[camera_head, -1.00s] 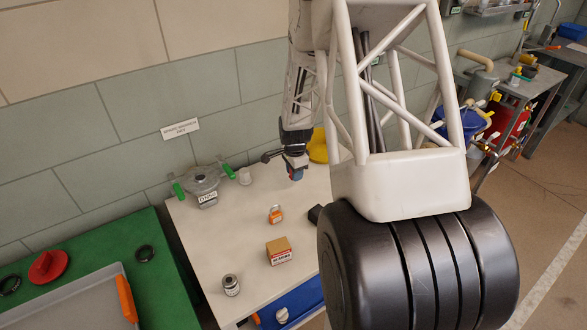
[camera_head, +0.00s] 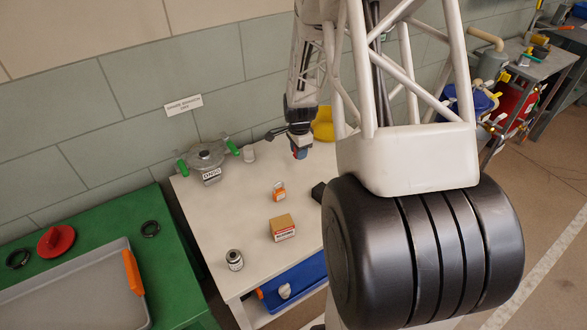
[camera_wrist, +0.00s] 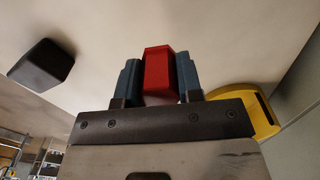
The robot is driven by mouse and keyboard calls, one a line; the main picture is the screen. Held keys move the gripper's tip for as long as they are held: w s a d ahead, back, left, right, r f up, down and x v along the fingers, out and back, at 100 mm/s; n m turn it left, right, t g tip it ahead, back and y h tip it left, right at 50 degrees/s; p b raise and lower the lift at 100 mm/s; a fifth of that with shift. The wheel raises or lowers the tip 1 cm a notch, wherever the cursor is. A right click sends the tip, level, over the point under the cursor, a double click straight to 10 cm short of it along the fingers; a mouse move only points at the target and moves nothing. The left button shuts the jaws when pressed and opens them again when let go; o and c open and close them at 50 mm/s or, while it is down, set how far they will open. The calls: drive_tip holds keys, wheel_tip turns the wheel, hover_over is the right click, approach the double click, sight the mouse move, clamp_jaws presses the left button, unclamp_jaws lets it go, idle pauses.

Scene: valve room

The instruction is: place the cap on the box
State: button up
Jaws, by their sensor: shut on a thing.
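My gripper (camera_head: 299,152) hangs over the back right part of the white table (camera_head: 205,235). In the wrist view, its two blue-grey fingers (camera_wrist: 159,82) are shut on a red block-like thing (camera_wrist: 158,72). I cannot tell for sure whether this is the cap; the head view hardly shows it. A small cardboard box (camera_head: 281,228) with a red and white label stands on the table toward the front, apart from the gripper. A black block (camera_head: 318,192) lies on the table, partly hidden by my arm; it also shows in the wrist view (camera_wrist: 42,66).
An orange and white item (camera_head: 279,191), a small labelled jar (camera_head: 235,260), and a grey valve (camera_head: 207,158) with green handles stand on the table. A yellow thing (camera_head: 323,124) is behind the gripper. A blue bin (camera_head: 295,283) sits below. A green table (camera_head: 90,226) holds a grey tray (camera_head: 75,290).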

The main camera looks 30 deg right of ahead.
drive_tip(key=s+a+r+n, duration=0.2)
drive_tip(key=s+a+r, duration=0.2)
drive_tip(key=s+a, duration=0.4)
drive_tip(key=s+a+r+n, duration=0.1)
drive_tip(key=s+a+r, duration=0.4)
drive_tip(key=s, duration=0.5)
drive_tip(key=s+a+f+n, duration=0.1)
drive_tip(key=s+a, duration=0.3)
drive_tip(key=s, duration=0.5)
drive_tip(key=s+a+f+n, duration=0.1)
drive_tip(key=s+a, duration=0.4)
drive_tip(key=s, duration=0.5)
drive_tip(key=shift+a+f+n, duration=0.3)
drive_tip(key=shift+n, duration=0.1)
drive_tip(key=shift+w, duration=0.1)
hover_over(282, 222)
drive_tip(key=shift+f, duration=0.75)
drive_tip(key=shift+f, duration=0.1)
drive_tip(key=shift+f, duration=1.65)
